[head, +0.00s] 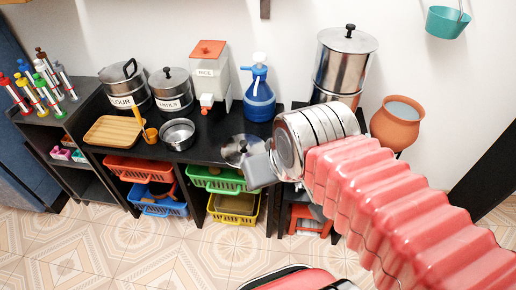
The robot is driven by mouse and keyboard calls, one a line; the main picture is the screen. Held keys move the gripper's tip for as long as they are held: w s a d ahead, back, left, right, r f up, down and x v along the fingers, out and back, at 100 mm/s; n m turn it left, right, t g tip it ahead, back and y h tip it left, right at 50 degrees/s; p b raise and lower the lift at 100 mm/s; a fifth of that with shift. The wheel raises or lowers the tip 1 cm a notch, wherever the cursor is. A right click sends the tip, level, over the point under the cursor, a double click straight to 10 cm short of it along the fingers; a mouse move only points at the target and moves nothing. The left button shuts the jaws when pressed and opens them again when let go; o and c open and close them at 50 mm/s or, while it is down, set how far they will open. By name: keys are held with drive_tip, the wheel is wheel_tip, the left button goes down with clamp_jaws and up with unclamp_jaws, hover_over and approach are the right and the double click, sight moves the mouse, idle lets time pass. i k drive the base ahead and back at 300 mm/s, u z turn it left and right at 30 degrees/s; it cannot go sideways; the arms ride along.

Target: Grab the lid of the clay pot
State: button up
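The clay pot (395,128) is a round terracotta pot at the right. A grey-blue surface (403,111) shows inside its rim; I cannot tell whether this is a lid or the contents. A flat, round metal lid-like disc (236,147) lies on the black counter, left of my arm. My arm reaches in from the lower right, in front of the counter and left of the pot. My gripper (258,170) is a grey part at the arm's end, below and right of the disc. Its fingers are not clear, and it appears apart from the pot.
The black counter (215,150) holds lidded steel pots (172,90), a blue jug (259,100), a rice dispenser (209,75) and an open steel pan (178,134). A tall steel container (343,65) stands left of the clay pot. The tiled floor (120,250) in front is clear.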

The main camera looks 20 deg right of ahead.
sight(238, 147)
drive_tip(key=z, duration=0.5)
drive_tip(key=k, duration=0.8)
drive_tip(key=z, duration=0.6)
drive_tip(key=k, duration=0.55)
drive_tip(key=u, duration=0.25)
drive_tip(key=i, duration=0.7)
drive_tip(key=u, duration=1)
drive_tip(key=i, duration=0.55)
drive_tip(key=u, duration=0.65)
drive_tip(key=i, duration=0.7)
drive_tip(key=u, duration=0.3)
